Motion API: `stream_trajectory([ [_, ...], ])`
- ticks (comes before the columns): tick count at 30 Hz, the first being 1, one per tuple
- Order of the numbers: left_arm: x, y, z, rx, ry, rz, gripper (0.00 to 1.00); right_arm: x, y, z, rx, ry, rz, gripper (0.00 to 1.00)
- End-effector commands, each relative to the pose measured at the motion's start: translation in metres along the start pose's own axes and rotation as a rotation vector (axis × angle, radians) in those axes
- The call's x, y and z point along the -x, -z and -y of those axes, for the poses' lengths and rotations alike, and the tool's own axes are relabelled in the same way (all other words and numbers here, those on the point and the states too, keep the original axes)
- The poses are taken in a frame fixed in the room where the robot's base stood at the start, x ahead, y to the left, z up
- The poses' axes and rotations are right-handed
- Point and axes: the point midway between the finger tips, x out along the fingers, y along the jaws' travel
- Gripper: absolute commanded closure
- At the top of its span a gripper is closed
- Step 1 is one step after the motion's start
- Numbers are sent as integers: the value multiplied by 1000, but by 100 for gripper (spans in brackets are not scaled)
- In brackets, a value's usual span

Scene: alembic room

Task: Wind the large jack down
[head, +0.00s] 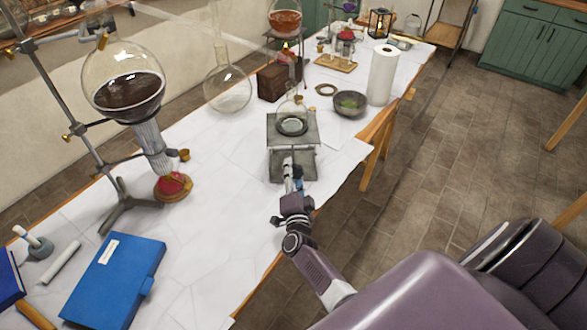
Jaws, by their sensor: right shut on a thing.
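The large jack (307,166) is a grey metal lab jack standing near the front edge of the white-covered table. Its top plate (308,134) is raised above its base and bears a round dish with a small clear flask (291,113). My right gripper (291,178) reaches in from the lower right at the jack's near side, below the top plate. It is shut on the jack's knob, which is mostly hidden by the fingers. My left gripper is not in view.
A large round flask of dark liquid (124,85) hangs on a stand at left. An empty round flask (228,90) and a wooden box (275,82) stand behind the jack. A dark bowl (349,104) and paper roll (383,75) are to the right. A blue folder (115,281) lies front left.

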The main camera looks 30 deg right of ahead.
Motion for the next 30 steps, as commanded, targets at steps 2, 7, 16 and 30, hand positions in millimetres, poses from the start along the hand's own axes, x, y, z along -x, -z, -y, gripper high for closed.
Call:
stream_trajectory([
  [2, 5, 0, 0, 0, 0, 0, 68, 1, -1, 0, 74, -4, 4, 87],
  [7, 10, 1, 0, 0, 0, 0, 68, 1, -1, -1, 234, -3, 4, 87],
  [16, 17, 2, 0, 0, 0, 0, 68, 1, -1, -3, 494, -3, 5, 87],
  [30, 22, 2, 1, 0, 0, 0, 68, 1, -1, -4, 721, -1, 5, 87],
])
